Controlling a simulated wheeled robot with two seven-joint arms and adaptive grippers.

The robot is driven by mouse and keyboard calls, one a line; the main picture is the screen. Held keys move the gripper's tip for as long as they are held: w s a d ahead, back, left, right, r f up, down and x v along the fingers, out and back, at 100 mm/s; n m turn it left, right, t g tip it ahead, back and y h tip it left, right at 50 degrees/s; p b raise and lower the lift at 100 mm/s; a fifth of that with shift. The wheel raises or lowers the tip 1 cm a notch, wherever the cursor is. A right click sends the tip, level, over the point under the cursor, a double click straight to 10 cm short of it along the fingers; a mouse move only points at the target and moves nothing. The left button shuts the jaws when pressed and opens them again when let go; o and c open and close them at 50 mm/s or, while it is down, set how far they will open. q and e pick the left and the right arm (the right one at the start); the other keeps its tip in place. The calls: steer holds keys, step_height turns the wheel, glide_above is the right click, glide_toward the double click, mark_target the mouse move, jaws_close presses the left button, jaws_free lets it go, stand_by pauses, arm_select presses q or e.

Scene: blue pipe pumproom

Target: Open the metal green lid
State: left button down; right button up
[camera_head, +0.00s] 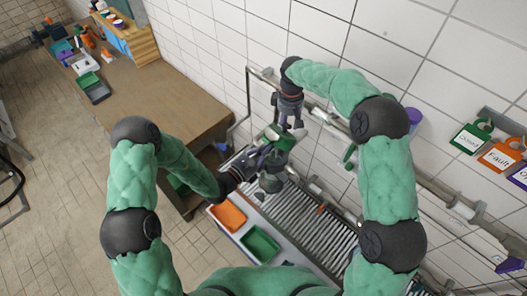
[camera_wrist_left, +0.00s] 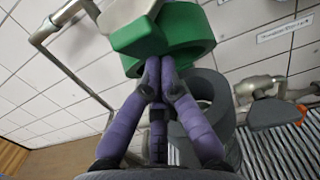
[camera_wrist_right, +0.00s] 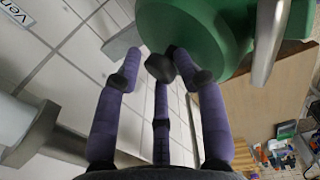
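The green lid (camera_head: 272,136) sits at the top of a dark grey cylindrical body (camera_head: 272,182) by the tiled wall. In the left wrist view, the lid (camera_wrist_left: 180,35) is close above my fingertips, with the grey body (camera_wrist_left: 212,100) behind and to the right. My left gripper (camera_head: 258,158) is beside the lid, its fingertips together (camera_wrist_left: 160,82); contact with the lid is unclear. My right gripper (camera_head: 292,126) is just above and right of the lid. In the right wrist view, its fingers are apart and empty (camera_wrist_right: 155,62), beside the large green lid (camera_wrist_right: 195,30).
Wall pipes (camera_head: 330,119) run close to the lid. A slatted metal surface (camera_head: 325,235) lies below, with orange (camera_head: 228,216) and green (camera_head: 260,243) trays at its left. A wooden workbench (camera_head: 150,110) stands left. Labelled tags (camera_head: 500,155) hang on the right wall.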

arm_select(q)
steer(key=shift+d+r, duration=0.1)
steer(key=shift+d, duration=0.2)
arm_select(e)
steer(key=shift+o, duration=0.2)
steer(key=shift+s+d+f, duration=0.2)
steer(key=shift+s+f, duration=0.1)
steer(key=shift+f, duration=0.05)
steer(key=shift+w+a+r, duration=0.1)
steer(key=shift+r, duration=0.15)
